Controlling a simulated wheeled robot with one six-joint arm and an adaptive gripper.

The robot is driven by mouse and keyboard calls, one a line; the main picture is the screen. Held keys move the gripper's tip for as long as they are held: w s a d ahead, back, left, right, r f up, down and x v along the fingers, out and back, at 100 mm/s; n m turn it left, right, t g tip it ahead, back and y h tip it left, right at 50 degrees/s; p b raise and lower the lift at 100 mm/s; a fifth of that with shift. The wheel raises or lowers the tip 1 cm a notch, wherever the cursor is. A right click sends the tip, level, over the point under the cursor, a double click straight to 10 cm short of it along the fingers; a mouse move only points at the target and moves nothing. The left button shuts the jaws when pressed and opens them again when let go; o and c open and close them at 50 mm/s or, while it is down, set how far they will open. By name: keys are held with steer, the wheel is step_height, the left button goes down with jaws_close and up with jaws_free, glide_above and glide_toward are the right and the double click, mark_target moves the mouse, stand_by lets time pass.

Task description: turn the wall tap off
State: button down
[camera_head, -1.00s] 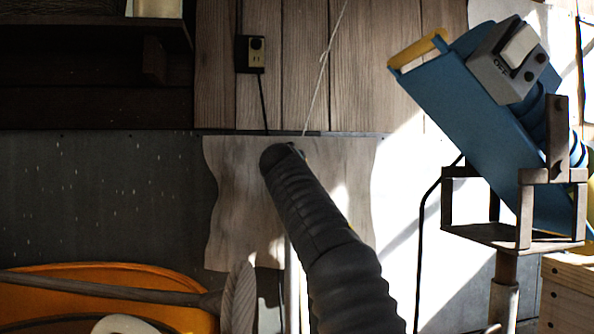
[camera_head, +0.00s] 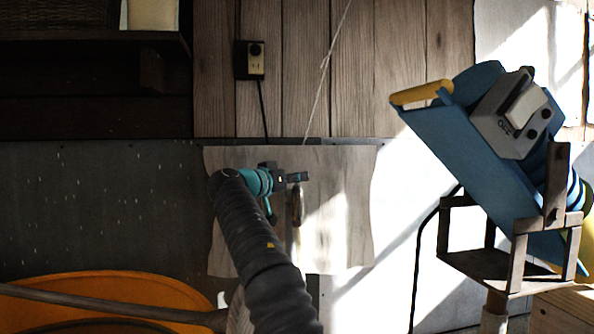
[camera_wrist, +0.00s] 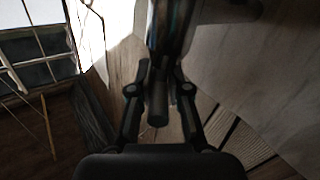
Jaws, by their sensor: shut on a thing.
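The wall tap (camera_head: 296,206) shows in the head view just right of my gripper (camera_head: 281,181), against the pale wall panel. Its metallic body hangs downward, and a short dark piece sits at its top. In the wrist view, a dark rounded bar (camera_wrist: 158,105), likely the tap's handle, lies between the two fingers of my gripper (camera_wrist: 160,88). My gripper is shut on this bar. A shiny, partly teal body stands behind the bar at the top of that view. The exact contact of the fingertips is too dark to make out.
A blue tilted machine with a grey switch box (camera_head: 512,112) stands on a bracket at the right. A wall socket (camera_head: 249,60) with a hanging cable is above. An orange round tub (camera_head: 150,287) and a wooden pole (camera_head: 110,305) are at lower left.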

steer(key=shift+f, duration=0.1)
stand_by(0.3)
steer(key=c, duration=1.1)
jaws_free()
steer(key=shift+c, duration=0.2)
steer(key=shift+s+a, duration=0.4)
steer(key=shift+s, duration=0.1)
steer(key=v, duration=1)
steer(key=shift+s+a, duration=0.25)
